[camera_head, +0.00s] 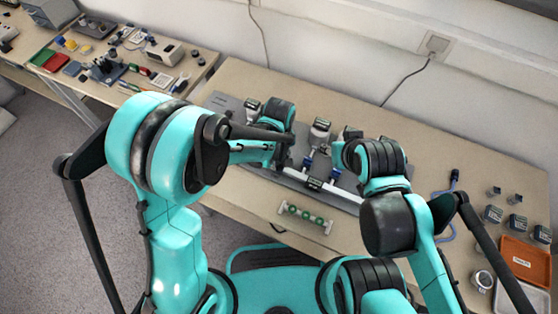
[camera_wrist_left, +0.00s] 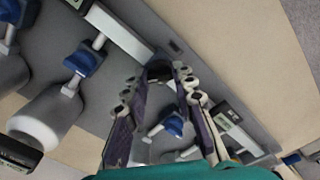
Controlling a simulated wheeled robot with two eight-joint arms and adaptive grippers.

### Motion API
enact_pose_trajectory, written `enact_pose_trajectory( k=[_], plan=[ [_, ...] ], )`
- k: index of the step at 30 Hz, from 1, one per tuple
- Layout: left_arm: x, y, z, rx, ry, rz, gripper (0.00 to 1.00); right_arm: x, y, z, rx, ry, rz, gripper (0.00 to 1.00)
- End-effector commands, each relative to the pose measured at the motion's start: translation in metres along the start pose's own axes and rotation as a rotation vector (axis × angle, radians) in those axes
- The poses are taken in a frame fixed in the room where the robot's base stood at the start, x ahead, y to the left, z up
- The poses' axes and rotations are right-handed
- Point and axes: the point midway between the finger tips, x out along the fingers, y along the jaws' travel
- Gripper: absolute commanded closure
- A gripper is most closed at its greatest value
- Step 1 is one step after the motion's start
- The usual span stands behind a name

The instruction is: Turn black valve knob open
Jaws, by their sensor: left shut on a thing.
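My left gripper (camera_head: 283,163) reaches down over the grey board on the table. In the left wrist view its two fingers (camera_wrist_left: 160,76) are closed around a black knob (camera_wrist_left: 158,70), which is mostly hidden between the fingertips. The knob sits at the end of a pale pipe (camera_wrist_left: 122,36) on the board. In the head view the knob is hidden by the gripper. My right arm reaches over the right part of the board. Its gripper is hidden behind its own links.
Blue valves (camera_wrist_left: 86,60) and white-and-dark gauges (camera_head: 320,128) stand close by on the board. A rack of green parts (camera_head: 304,217) lies in front. An orange tray (camera_head: 524,262) and dark boxes lie at the right. A cluttered second table is at the left.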

Motion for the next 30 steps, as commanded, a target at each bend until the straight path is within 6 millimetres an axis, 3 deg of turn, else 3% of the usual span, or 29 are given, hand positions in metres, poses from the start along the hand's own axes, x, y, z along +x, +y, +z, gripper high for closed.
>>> enact_pose_trajectory(
  k=[18,30],
  plan=[
    [0.0007,-0.0002,0.0003,0.579,0.000,0.000,1.00,0.0087,0.0000,0.0062,0.000,0.000,0.000,0.60],
    [0.0005,0.0000,0.0002,0.862,-0.001,0.000,1.00,0.0113,0.0000,0.0081,0.000,0.000,0.000,0.60]
  ],
)
